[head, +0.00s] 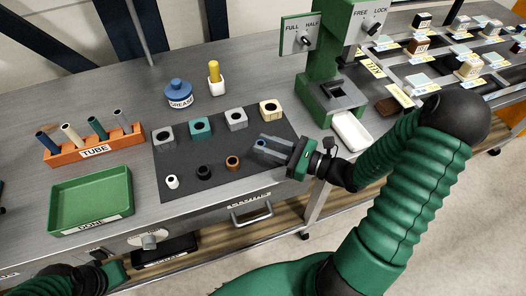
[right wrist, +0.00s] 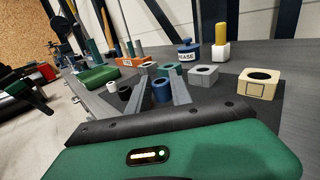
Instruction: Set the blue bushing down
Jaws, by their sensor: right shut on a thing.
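The blue bushing (head: 262,143) is between the fingertips of my right gripper (head: 264,147), over the right part of the dark mat (head: 200,164). The right wrist view shows the bushing (right wrist: 161,91) upright between the two fingers, which are shut on it. I cannot tell whether its base touches the mat. A white bushing (head: 172,182), a black bushing (head: 204,172) and a brown bushing (head: 232,162) stand in a row left of it. Behind them are several bored blocks, one of them teal (head: 201,127). My left gripper (head: 112,268) shows partly at the lower left; its fingers are unclear.
A green tray (head: 128,190) and an orange tube rack (head: 128,143) stand at the left. A grease pot (head: 178,94) and a yellow-handled tool (head: 214,78) stand behind the mat. A green press (head: 322,90) and a white tray (head: 351,132) are at the right.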

